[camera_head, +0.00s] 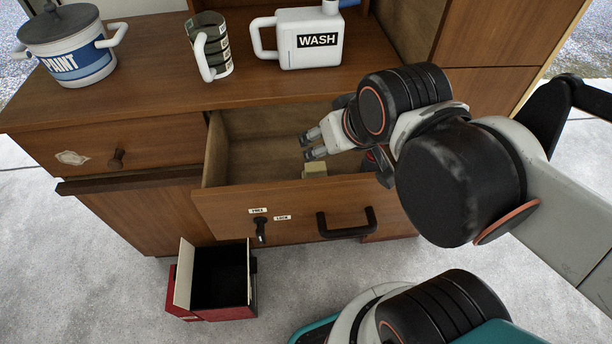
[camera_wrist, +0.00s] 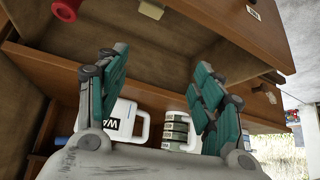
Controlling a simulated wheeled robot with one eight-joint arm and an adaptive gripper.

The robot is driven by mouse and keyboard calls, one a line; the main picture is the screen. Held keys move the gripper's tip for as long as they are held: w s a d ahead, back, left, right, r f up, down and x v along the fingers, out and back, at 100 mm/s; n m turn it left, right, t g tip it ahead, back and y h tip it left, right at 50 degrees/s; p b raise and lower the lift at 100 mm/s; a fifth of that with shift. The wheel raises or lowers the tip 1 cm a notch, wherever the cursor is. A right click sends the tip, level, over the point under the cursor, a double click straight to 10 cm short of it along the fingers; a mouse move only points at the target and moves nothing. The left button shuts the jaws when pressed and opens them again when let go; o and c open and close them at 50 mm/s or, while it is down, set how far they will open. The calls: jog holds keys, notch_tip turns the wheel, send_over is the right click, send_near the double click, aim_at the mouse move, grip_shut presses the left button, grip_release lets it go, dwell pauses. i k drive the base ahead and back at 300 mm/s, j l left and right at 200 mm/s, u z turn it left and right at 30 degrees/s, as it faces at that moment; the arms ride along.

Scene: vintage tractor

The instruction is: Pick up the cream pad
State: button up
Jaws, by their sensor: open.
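The cream pad (camera_head: 315,170) is a small pale block inside the open drawer (camera_head: 290,210), close to its front panel. It also shows at the top edge of the wrist view (camera_wrist: 151,10), beyond the fingers. My gripper (camera_head: 309,147) is over the drawer, its two fingers pointing left and apart from each other. In the wrist view my gripper (camera_wrist: 160,62) is spread wide with nothing between its fingers. In the head view the pad appears just in front of and below the fingertips, and I see no contact.
A red object (camera_wrist: 66,9) lies in the drawer, mostly hidden by my arm in the head view. A WASH jug (camera_head: 310,38), a mug (camera_head: 210,46) and a paint pot (camera_head: 68,45) stand on the desk top. A red open box (camera_head: 250,297) is on the floor.

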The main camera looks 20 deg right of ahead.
aim_at(316, 170)
jog(key=i+j, duration=0.1)
jog(key=j, duration=0.5)
jog(key=i+j, duration=0.1)
jog(key=j, duration=0.55)
